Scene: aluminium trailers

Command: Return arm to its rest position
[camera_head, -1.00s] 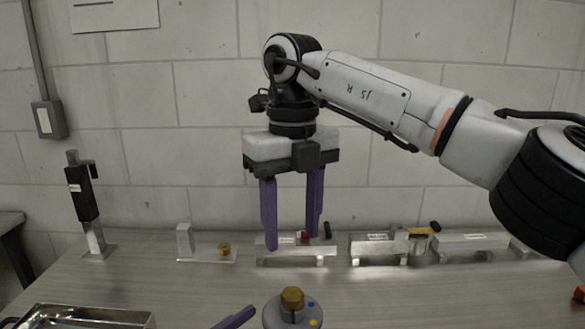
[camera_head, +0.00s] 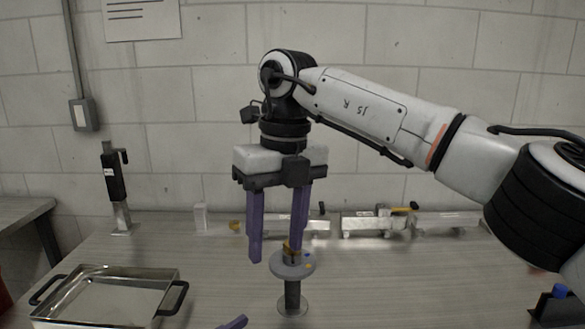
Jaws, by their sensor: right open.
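My right arm (camera_head: 369,104) comes in from the right. Its gripper (camera_head: 276,250) hangs with two purple fingers pointing down, apart, with nothing seen held between them. One finger overlaps a brass piece (camera_head: 287,246) on a grey round-topped stand (camera_head: 281,268) in the picture. I cannot tell whether they touch. Of my left gripper (camera_head: 233,322), only a purple tip shows at the bottom edge; the rest is out of frame.
A metal tray (camera_head: 100,312) with black handles lies at the left. A black device (camera_head: 113,180) stands upright behind it. Aluminium trailers (camera_head: 372,225) line the table's back before a block wall. The table right of the stand is mostly clear.

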